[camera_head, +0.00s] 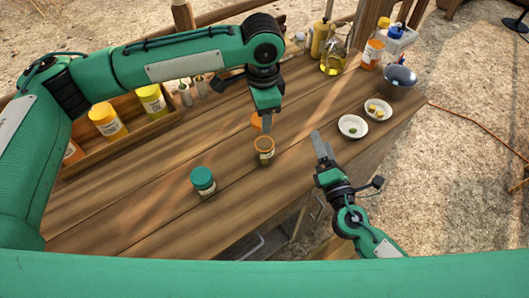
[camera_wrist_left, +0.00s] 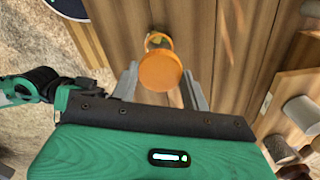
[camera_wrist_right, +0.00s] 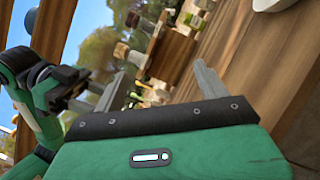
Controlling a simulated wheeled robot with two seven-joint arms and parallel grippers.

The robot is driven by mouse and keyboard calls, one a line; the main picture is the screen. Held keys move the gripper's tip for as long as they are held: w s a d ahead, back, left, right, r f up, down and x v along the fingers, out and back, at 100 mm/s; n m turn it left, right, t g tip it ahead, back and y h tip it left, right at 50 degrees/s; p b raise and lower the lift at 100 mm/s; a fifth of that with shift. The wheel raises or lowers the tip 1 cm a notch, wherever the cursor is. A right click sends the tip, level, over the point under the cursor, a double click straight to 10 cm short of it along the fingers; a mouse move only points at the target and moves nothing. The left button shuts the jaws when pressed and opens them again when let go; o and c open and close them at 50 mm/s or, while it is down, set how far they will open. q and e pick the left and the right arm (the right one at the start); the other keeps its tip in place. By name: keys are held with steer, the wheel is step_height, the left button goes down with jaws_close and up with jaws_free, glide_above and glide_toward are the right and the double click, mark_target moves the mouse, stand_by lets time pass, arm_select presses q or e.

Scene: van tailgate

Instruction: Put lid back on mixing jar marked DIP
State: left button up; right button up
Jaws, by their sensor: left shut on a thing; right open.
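An orange lid (camera_head: 256,122) is held between the fingers of my left gripper (camera_head: 266,124), which is shut on it; the gripper partly hides it in the head view. In the left wrist view the lid (camera_wrist_left: 160,71) shows as a round disc. An open jar with an orange rim (camera_head: 264,151) stands upright on the table, just below and in front of the lid in the head view. In the left wrist view the lid partly covers the jar (camera_wrist_left: 157,40). I cannot read a DIP mark. My right gripper (camera_head: 319,146) is open and empty, right of the jar.
A teal-lidded jar (camera_head: 203,181) stands front left. Two white dishes (camera_head: 352,127) (camera_head: 378,109) and a dark bowl (camera_head: 399,82) are at right. Bottles and an oil flask (camera_head: 334,62) stand at the back.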

mark_target(264, 151)
arm_select(q)
steer(key=shift+d, duration=0.2)
arm_select(e)
steer(key=s+a+f+n+g+y, duration=0.1)
steer(key=a+n+g+y, duration=0.1)
steer(key=n, duration=0.3)
steer(key=s+a+f+n+g+y, duration=0.1)
steer(key=a+f+n+g+y, duration=0.1)
steer(key=n, duration=0.4)
steer(key=s+a+f+n+g+y, duration=0.1)
steer(key=a+n+g+y, duration=0.1)
steer(key=a+n+y, duration=0.1)
steer(key=shift+a+f+n+y, duration=0.15)
steer(key=shift+n+y, duration=0.2)
steer(key=shift+n, duration=0.3)
steer(key=shift+a+f+n+y, duration=0.15)
steer(key=shift+n+y, duration=0.2)
steer(key=shift+n, duration=0.3)
arm_select(q)
steer(key=shift+r, duration=0.1)
arm_select(e)
steer(key=shift+s+f+n+g, duration=0.25)
steer(key=shift+f+n+g, duration=0.3)
steer(key=shift+n, duration=0.25)
steer(key=shift+a, duration=0.1)
steer(key=x, duration=1.2)
steer(key=shift+r, duration=0.2)
